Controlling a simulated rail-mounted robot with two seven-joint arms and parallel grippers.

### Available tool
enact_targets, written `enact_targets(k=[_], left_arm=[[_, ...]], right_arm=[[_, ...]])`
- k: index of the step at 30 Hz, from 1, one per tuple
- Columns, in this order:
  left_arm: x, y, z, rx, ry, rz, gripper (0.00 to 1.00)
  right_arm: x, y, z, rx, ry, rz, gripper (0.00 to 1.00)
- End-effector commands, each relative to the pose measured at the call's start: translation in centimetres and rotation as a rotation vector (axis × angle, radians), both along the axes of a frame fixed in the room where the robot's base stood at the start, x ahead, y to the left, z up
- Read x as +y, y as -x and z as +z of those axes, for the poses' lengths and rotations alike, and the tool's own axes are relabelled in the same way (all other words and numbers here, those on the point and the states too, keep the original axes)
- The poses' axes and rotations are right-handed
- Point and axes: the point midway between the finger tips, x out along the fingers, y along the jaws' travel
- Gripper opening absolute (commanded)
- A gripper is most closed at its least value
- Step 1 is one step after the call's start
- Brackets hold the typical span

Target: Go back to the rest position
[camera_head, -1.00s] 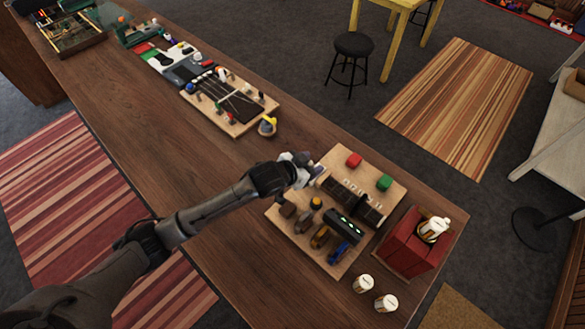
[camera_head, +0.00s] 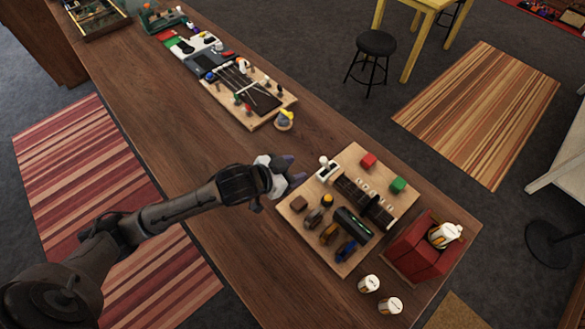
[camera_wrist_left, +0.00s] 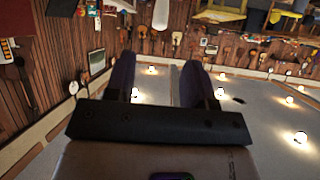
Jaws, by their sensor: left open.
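My left gripper (camera_head: 287,174) is open and empty. It is above the wooden counter, to the left of the near pegboard (camera_head: 290,215), in the head view. In the left wrist view its two dark fingers (camera_wrist_left: 159,80) stand apart with nothing between them, and the camera looks out at the shop's wall and lamps. My right gripper is not in view.
A second board (camera_head: 247,120) lies farther back. Bare counter (camera_head: 150,110) lies left.

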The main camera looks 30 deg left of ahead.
Motion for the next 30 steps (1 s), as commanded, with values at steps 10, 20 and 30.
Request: enact_targets(k=[10, 20, 30], left_arm=[[0.0, 0.0, 0.0, 0.000, 0.000, 0.000, 0.49], [1.2, 0.4, -1.3, 0.041, -0.164, -0.012, 0.49], [4.6, 2.7, 0.8, 0.116, -0.527, 0.074, 0.49]], right_arm=[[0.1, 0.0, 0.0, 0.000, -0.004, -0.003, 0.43], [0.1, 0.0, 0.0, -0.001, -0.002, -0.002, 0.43], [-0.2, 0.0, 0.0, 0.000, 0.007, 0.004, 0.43]])
